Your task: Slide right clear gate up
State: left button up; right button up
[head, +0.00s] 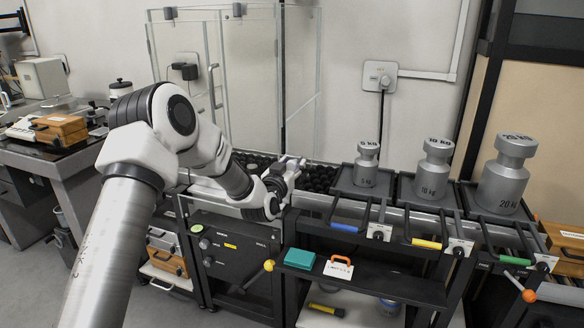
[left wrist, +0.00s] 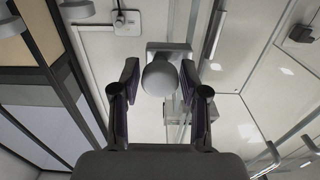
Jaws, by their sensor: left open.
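The clear enclosure (head: 222,10) stands behind the bench, with metal-edged transparent panels. Its right clear gate (head: 303,75) is the pane on the right side, above my left gripper. My left gripper (head: 290,170) is at the lower right corner of the enclosure. In the left wrist view the left gripper (left wrist: 159,80) is open, its fingers to either side of a round grey knob (left wrist: 160,77) on a small square plate. I see gaps between the knob and both fingers. In the head view my gripper hides the knob. My right gripper is not in view.
Grey weights marked 5 kg (head: 366,165), 10 kg (head: 433,170) and 20 kg (head: 504,175) stand on black trays to the right. A shelf below holds a teal box (head: 300,258) and an orange-handled item (head: 338,267). A wall outlet (head: 380,76) is behind.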

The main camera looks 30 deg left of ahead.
pick_arm(q)
grip_shut()
notch_tip(320, 180, up, 26)
jog(key=p, duration=1.5)
jog(key=shift+f, duration=0.2)
jog(key=shift+r, duration=0.1)
grip_release()
